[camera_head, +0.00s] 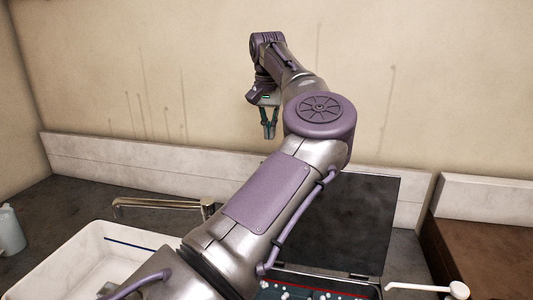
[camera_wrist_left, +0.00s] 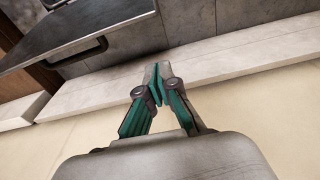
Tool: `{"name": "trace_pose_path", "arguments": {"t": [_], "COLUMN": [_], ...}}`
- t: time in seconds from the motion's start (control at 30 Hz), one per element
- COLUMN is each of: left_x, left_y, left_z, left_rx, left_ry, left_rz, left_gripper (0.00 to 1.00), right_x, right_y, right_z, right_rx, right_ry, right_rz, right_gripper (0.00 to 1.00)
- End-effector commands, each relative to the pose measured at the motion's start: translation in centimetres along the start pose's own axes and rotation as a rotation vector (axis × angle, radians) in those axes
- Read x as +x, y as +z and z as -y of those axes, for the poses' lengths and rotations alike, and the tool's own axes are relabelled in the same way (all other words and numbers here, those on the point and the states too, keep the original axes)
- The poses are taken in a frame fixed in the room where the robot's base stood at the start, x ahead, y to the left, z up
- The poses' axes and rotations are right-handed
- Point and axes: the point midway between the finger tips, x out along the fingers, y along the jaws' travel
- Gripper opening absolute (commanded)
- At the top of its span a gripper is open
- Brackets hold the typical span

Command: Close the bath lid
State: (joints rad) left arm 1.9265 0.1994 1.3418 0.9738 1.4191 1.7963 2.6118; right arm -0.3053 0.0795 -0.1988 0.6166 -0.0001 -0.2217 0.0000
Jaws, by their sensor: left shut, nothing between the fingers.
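The bath lid (camera_head: 350,220) is a dark flat panel standing open, about upright, behind the bath (camera_head: 320,279). My left arm covers its left part. The bath shows only partly at the bottom edge, with a red line and small white pieces inside. In the left wrist view a dark panel with a bright edge and a bar handle, seemingly the lid (camera_wrist_left: 75,32), is at the upper left. My left gripper (camera_head: 269,134) is shut and empty, raised in front of the wall, above and left of the lid. Its fingertips (camera_wrist_left: 155,80) meet, apart from the lid. My right gripper is out of view.
A white basin (camera_head: 75,257) with a blue line and a brass-coloured tap (camera_head: 155,204) stand at the left. A pale bottle (camera_head: 10,230) is at the far left. A white lever (camera_head: 425,287) is at the lower right, near a brown block (camera_head: 470,255). A low pale ledge (camera_head: 110,163) runs along the wall.

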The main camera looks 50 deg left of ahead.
Motion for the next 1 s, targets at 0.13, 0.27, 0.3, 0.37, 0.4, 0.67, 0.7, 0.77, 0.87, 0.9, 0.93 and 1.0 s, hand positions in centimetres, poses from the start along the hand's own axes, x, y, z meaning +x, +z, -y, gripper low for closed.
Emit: {"name": "trace_pose_path", "arguments": {"t": [0.13, 0.27, 0.3, 0.37, 0.4, 0.67, 0.7, 0.77, 0.87, 0.9, 0.93, 1.0], "left_x": [3.4, 6.2, 7.0, 6.2, 6.1, 5.4, 5.4, 5.4, 5.4, 5.4, 5.4, 5.4], "left_y": [0.0, 0.0, 0.1, 0.9, 1.4, 3.4, 3.6, 3.7, 3.8, 3.8, 3.8, 3.8], "left_z": [0.0, 0.0, 0.1, 0.0, 0.0, 0.1, 0.1, 0.1, 0.1, 0.1, 0.1, 0.1], "left_rx": [-0.001, 0.001, 0.0, -0.001, -0.001, 0.001, 0.001, 0.001, 0.002, 0.002, 0.002, 0.002], "left_ry": [-0.003, -0.004, -0.004, -0.003, -0.002, -0.003, -0.003, -0.003, -0.004, -0.004, -0.004, -0.004], "left_rz": [0.004, 0.004, 0.004, -0.002, -0.002, -0.001, -0.001, -0.001, -0.001, -0.001, -0.001, -0.001], "left_gripper": [0.0, 0.0, 0.0, 0.0, 0.0, 0.0, 0.0, 0.0, 0.0, 0.0, 0.0, 0.0], "right_x": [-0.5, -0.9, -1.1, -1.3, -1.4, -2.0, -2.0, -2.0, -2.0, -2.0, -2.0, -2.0], "right_y": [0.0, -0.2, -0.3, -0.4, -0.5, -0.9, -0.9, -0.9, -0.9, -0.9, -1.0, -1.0], "right_z": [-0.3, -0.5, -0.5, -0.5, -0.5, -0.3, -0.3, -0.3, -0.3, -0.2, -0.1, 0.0], "right_rx": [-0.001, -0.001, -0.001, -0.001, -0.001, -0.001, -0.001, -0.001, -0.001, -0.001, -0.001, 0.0], "right_ry": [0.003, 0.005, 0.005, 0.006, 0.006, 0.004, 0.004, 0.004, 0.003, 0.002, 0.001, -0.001], "right_rz": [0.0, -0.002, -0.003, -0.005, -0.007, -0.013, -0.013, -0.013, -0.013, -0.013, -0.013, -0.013], "right_gripper": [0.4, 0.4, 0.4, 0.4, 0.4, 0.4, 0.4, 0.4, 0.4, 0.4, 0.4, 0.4]}}
